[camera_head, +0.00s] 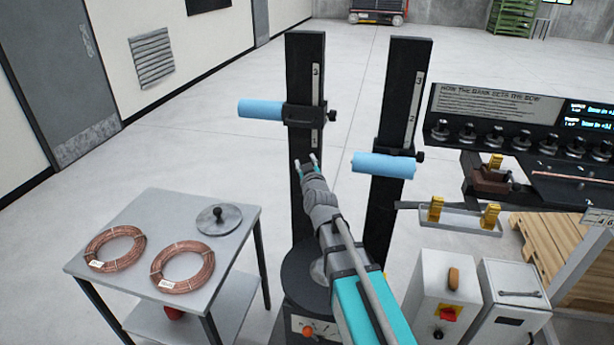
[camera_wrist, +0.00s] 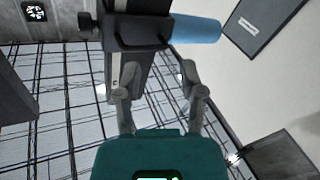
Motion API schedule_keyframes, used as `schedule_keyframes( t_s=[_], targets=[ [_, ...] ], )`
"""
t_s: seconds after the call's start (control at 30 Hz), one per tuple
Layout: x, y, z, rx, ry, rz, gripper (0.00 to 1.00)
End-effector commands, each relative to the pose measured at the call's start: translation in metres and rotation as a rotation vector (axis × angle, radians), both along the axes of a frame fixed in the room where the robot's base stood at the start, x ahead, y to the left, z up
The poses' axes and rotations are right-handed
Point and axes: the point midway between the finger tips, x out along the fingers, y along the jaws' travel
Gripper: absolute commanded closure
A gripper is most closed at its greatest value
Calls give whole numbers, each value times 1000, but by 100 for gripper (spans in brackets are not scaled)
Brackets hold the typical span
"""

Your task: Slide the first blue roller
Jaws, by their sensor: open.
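Two dark upright posts each carry a light-blue roller. The left roller (camera_head: 261,110) sits higher, sticking out to the left from a black clamp (camera_head: 304,116) on the left post (camera_head: 305,65). The right roller (camera_head: 384,165) sits lower, across the right post (camera_head: 405,85). The frames do not mark which is first. My gripper (camera_head: 305,162) is open and empty, pointing up in front of the left post, below its clamp. In the wrist view, the left roller (camera_wrist: 195,28) and clamp are beyond the open fingers (camera_wrist: 158,78), apart from them.
A grey table (camera_head: 220,262) on the left holds two copper coils (camera_head: 115,249) and a round disc with a black knob (camera_head: 219,218). On the right are a bench with a row of knobs (camera_head: 520,140), a tray (camera_head: 460,220) with brass blocks, and a white cabinet (camera_head: 440,300).

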Motion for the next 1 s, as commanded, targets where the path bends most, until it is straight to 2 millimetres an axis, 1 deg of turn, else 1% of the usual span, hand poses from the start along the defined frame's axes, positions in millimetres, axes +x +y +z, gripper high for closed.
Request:
schedule_keyframes(
  t_s=[1.0],
  targets=[
    [-4,-1,-17,635,149,25,49]
  ],
)
